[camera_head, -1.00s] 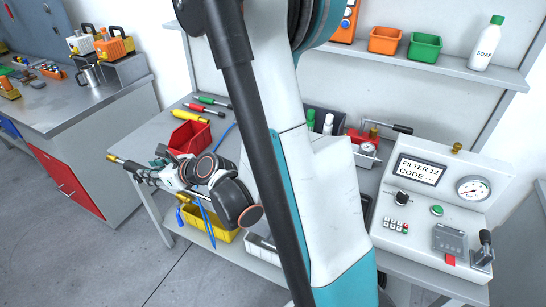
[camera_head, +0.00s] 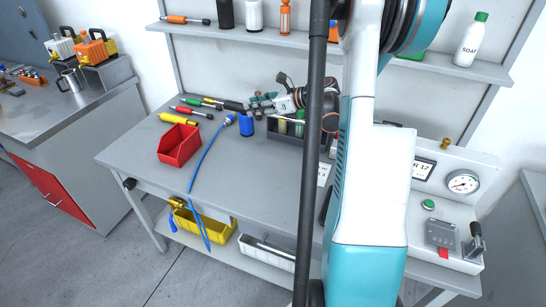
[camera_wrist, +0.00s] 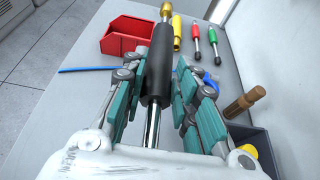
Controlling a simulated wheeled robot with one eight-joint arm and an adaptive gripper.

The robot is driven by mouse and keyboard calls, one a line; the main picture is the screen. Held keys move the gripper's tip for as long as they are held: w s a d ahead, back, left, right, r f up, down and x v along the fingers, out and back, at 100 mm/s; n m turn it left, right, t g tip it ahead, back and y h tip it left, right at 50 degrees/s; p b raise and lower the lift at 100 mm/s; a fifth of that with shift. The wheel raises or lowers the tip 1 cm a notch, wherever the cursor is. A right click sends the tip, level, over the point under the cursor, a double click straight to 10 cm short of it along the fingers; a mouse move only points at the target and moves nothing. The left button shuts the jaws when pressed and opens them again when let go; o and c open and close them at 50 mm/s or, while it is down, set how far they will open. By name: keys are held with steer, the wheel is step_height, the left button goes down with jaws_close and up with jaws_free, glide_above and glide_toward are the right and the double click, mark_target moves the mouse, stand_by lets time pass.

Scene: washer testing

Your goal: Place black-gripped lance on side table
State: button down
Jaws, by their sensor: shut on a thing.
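The black-gripped lance, a metal rod with a black sleeve (camera_wrist: 157,80) and brass tip, runs up the middle of the wrist view. My gripper (camera_wrist: 160,66) is shut on it, with teal-padded fingers on both sides of the sleeve. In the head view my gripper (camera_head: 268,101) is over the back of the grey workbench (camera_head: 255,185); the lance's black part (camera_head: 234,106) points left from it. The lance's rear end is hidden by my wrist. A grey cabinet-table with red drawers (camera_head: 62,122) stands at the left. I cannot tell which is the side table.
On the workbench are a red bin (camera_head: 179,144), yellow (camera_head: 178,119), red and green-handled tools, a blue hose (camera_head: 208,150), a blue cylinder (camera_head: 246,125) and a dark bin with bottles. A control panel (camera_head: 438,215) stands right. The workbench's front middle is clear.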

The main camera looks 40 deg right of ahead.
mark_target(259, 159)
step_height(259, 159, down, 20)
steer(key=b, duration=0.7)
steer(key=shift+r, duration=0.2)
steer(key=c, duration=1.3)
jaws_free()
steer(key=p+v, duration=0.3)
steer(key=v, duration=0.9)
steer(key=shift+r, duration=0.1)
